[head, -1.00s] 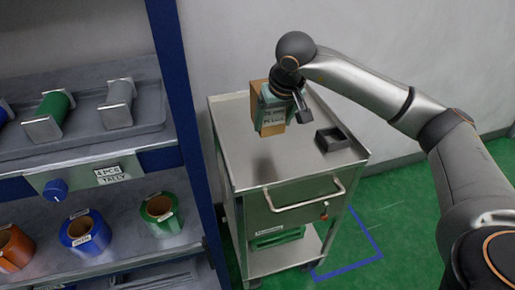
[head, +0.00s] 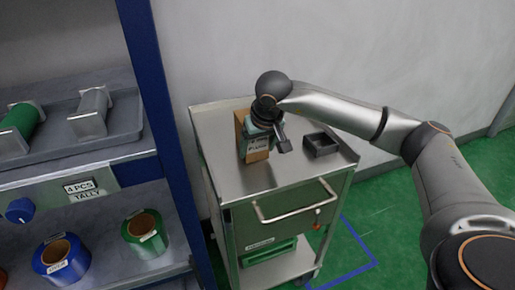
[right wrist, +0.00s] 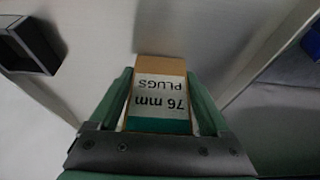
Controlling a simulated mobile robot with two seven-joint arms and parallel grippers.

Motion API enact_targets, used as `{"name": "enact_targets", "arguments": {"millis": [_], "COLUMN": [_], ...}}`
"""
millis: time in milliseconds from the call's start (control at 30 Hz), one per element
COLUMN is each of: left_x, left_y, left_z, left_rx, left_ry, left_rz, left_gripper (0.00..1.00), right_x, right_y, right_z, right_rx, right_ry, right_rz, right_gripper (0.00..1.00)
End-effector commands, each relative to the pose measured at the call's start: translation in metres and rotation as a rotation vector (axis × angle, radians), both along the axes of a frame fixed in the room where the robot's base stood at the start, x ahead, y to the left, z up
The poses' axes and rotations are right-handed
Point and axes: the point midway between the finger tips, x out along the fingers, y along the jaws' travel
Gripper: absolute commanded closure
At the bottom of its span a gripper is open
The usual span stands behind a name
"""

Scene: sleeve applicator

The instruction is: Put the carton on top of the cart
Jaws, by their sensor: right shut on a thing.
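The carton (head: 258,156) is a small brown box with a white label and a teal band. It also shows in the right wrist view (right wrist: 160,92), where the label reads "76 mm PLUGS" upside down. My right gripper (head: 257,138) is shut on it, with one green finger on each side. The carton is upright over the left middle of the grey metal cart top (head: 295,170). Its lower edge is at or very close to the surface; I cannot tell whether it touches. My left gripper is not in view.
A small dark open tray (head: 320,145) sits on the cart to the right of the carton. The cart's front handle (head: 297,213) faces me. A blue-framed shelf (head: 160,120) with rolls of tape (head: 62,257) stands at left. The wall is behind. The cart top's front part is clear.

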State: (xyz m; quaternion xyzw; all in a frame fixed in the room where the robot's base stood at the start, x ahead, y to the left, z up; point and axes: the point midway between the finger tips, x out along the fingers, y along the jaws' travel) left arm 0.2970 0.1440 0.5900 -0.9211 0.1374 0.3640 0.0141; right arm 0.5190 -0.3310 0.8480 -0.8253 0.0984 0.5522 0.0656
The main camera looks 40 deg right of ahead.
Motion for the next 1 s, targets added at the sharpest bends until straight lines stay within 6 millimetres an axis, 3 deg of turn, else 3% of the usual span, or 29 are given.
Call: {"name": "enact_targets", "arguments": {"millis": [333,367,500,767,1000], "left_x": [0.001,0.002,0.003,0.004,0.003], "left_y": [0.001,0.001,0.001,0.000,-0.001], "left_z": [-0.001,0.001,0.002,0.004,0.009], "left_rx": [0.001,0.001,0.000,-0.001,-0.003], "left_ry": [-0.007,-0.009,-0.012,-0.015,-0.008], "left_rz": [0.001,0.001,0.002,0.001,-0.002], "left_gripper": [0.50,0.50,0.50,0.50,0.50], "right_x": [0.001,0.000,0.000,0.000,-0.010], "right_y": [0.000,0.000,0.000,0.000,0.002], "right_z": [-0.003,-0.003,-0.003,-0.001,0.029], "right_rx": [0.000,0.000,0.000,0.000,-0.001], "right_ry": [-0.004,-0.001,-0.001,-0.001,-0.005], "right_rz": [-0.001,0.000,0.000,-0.001,0.001], "right_gripper": [0.95,0.16,0.00,0.00,0.00]}}
